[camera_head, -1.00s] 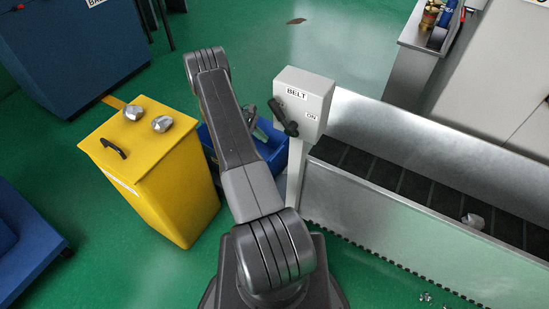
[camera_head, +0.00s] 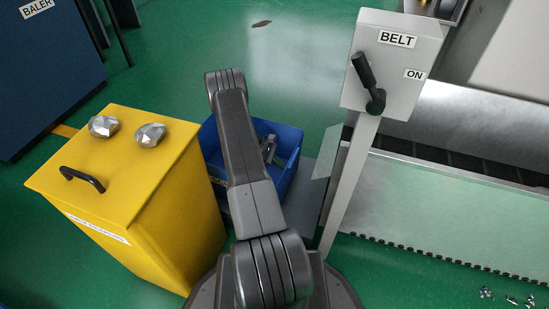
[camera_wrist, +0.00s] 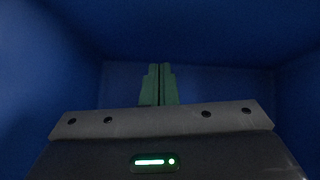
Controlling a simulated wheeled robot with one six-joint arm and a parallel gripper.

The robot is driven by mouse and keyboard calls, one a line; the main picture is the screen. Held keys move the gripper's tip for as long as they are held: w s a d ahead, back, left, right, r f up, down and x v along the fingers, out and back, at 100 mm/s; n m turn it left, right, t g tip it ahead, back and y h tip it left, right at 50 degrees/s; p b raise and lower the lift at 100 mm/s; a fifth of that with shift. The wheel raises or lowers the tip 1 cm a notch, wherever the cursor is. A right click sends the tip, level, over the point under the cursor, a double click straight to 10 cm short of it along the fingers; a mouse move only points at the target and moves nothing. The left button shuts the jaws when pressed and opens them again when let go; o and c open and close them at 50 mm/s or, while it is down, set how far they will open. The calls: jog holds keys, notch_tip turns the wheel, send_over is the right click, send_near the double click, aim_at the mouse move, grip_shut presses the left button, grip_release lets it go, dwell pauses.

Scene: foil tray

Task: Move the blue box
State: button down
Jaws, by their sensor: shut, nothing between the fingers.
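The blue box (camera_head: 287,142) stands on the green floor between the yellow bin and the belt's control post, partly hidden behind my arm. My gripper (camera_head: 268,149) shows in part, down inside the open box. In the wrist view, my gripper's green fingers (camera_wrist: 159,84) are pressed together with nothing between them. Blue walls of the box (camera_wrist: 230,84) surround them there. Whether the fingertips touch the box I cannot tell.
The yellow bin (camera_head: 130,185), with two foil lumps (camera_head: 150,134) on top, stands close on the left. A belt control box (camera_head: 393,62) on a post and the metal conveyor (camera_head: 450,205) stand on the right. Foil scraps (camera_head: 510,298) lie at the lower right. Open floor lies beyond.

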jog(key=shift+s+d+f+b, duration=0.1)
jog(key=shift+d+f+b, duration=0.2)
jog(key=shift+d, duration=0.6)
jog(key=shift+s+d+r, duration=0.1)
jog(key=shift+d+r, duration=0.05)
jog(key=shift+d, duration=0.15)
jog(key=shift+d, duration=0.1)
jog(key=s+d+b, duration=0.1)
jog(key=s+d, duration=0.2)
jog(key=d, duration=0.8)
jog(key=shift+s+d, duration=0.2)
